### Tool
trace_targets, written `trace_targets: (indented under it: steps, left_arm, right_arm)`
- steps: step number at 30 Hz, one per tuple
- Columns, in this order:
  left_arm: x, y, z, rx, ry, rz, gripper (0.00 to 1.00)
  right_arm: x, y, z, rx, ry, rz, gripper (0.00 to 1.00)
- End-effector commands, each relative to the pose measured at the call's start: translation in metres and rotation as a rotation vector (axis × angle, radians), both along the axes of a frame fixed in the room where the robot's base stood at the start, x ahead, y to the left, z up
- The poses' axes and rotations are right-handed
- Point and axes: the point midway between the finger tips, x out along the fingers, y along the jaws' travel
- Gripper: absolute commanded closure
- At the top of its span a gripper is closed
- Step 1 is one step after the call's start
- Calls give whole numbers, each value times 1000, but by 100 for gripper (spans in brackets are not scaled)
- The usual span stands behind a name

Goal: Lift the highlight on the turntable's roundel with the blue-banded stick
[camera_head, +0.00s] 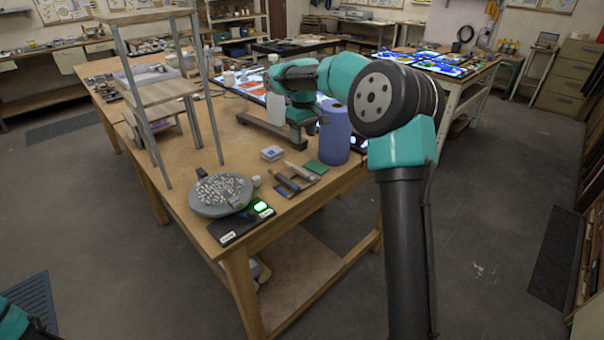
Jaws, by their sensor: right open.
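The turntable (207,211) is a round grey disc near the table's front left corner. The roundel (222,188) on top looks pale and speckled; I cannot make out the highlight. Several sticks or tools lie to its right, among them a dark one (287,184) and a paler one (301,172). Their bands are too small to tell, so I cannot say which is blue-banded. My right gripper (275,120) is open over the table, behind the sticks and well apart from them. Only a bit of my left arm shows at the bottom left corner; its gripper is out of view.
A black panel with a lit green patch (262,207) lies by the turntable. A tall shelf frame (152,95) rises behind the turntable.

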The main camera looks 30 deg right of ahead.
Motion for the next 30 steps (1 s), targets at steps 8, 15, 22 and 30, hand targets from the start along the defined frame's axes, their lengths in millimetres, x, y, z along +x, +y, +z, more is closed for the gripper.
trace_targets:
  steps: [8, 15, 22, 30]
  left_arm:
    - [0, 0, 0, 0, 0, 0, 100]
    - [0, 0, 0, 0, 0, 0, 100]
    - [0, 0, 0, 0, 0, 0, 100]
    - [0, 0, 0, 0, 0, 0, 100]
  right_arm:
    - [-1, 0, -49, 0, 2, -1, 47]
    - [0, 0, -79, 0, 0, -1, 47]
    - [0, 0, -81, 0, -1, -1, 47]
    - [-1, 1, -89, 0, 1, 0, 47]
